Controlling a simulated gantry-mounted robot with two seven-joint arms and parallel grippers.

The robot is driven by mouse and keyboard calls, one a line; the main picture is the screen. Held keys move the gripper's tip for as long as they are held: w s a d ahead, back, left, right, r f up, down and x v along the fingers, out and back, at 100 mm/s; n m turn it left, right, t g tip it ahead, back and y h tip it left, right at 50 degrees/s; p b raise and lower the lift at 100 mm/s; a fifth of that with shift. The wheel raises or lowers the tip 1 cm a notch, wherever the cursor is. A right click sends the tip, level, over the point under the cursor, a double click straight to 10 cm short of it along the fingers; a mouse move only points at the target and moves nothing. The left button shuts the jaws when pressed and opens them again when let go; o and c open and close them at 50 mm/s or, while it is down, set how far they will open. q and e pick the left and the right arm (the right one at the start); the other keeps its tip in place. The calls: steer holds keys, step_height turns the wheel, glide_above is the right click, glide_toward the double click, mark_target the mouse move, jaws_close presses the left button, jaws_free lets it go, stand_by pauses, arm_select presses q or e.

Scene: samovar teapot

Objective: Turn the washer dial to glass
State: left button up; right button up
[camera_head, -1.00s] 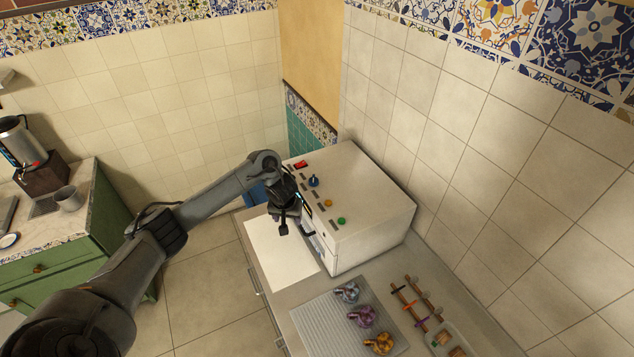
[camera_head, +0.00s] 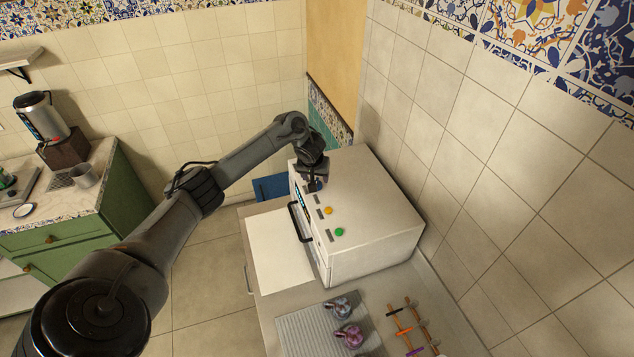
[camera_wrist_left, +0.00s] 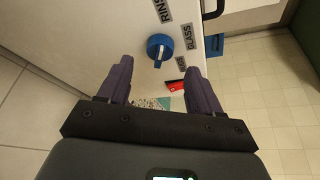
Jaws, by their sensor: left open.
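The white box-shaped washer (camera_head: 375,205) stands on the counter. Its blue dial (camera_wrist_left: 159,45) shows in the left wrist view, beside the printed labels RINSE (camera_wrist_left: 162,10) and GLASS (camera_wrist_left: 189,37). Which label the dial points at I cannot tell. My left gripper (camera_head: 316,182) is over the washer's top at the dial and mostly hides it in the head view. In the left wrist view its fingers (camera_wrist_left: 158,66) are open and empty, spread either side of the dial's line, with the dial just past the tips. My right gripper is not in view.
A red switch (camera_wrist_left: 175,88) is near the dial. Yellow (camera_head: 328,211) and green (camera_head: 339,232) buttons line the washer's top edge, with a dark handle (camera_head: 298,222) on its front. Small teapots (camera_head: 349,335) stand on a ribbed mat (camera_head: 300,335).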

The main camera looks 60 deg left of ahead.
mark_target(316, 180)
arm_select(q)
steer(key=shift+x, duration=2.35)
steer(key=c, duration=1)
